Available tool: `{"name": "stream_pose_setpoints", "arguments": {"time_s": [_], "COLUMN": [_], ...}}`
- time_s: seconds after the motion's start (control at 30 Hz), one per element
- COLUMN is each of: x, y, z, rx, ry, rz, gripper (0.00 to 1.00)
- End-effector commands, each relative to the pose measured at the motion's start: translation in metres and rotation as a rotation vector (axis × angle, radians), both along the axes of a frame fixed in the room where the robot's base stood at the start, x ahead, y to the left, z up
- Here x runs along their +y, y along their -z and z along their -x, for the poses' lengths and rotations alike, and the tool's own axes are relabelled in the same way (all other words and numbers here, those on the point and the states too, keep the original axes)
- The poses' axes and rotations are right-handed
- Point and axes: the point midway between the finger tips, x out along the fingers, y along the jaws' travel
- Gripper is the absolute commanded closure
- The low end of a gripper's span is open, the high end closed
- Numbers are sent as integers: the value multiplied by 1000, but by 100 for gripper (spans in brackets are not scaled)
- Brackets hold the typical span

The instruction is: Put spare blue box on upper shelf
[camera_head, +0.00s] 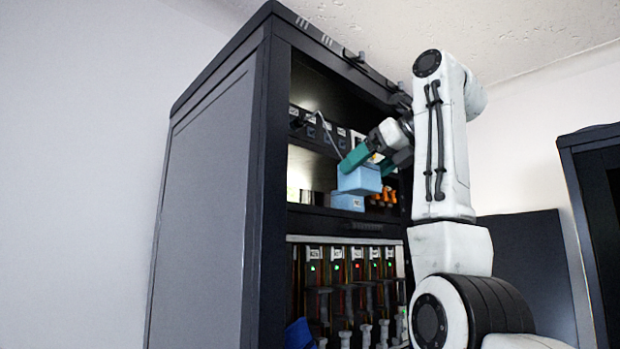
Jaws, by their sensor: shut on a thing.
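A light blue box (358,180) is in my gripper (364,165), whose teal fingers are shut on it. It is held at the opening of the dark cabinet, in front of the upper shelf (330,213). A second blue box (347,202) shows just below the held one, at the shelf; whether the two touch I cannot tell. My white arm reaches in from the right and hides part of the cabinet's right side.
The dark cabinet (208,200) stands open. Orange items (385,197) sit right of the blue boxes. A cable and labelled panel (318,125) are above. Modules with green and red lights (345,262) fill the level below. Another dark cabinet (594,190) stands at right.

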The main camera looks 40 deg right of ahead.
Motion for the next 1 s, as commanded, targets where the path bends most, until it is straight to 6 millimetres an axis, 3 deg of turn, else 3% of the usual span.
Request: {"name": "stream_pose_setpoints", "arguments": {"time_s": [0.03,0.4,1.0], "x": [0,1,3], "y": [-8,-7,-8], "z": [-5,-32,-61], "rx": [0,0,-1], "ry": [-1,0,-2], "rz": [0,-1,-2], "gripper": [62,62,62]}}
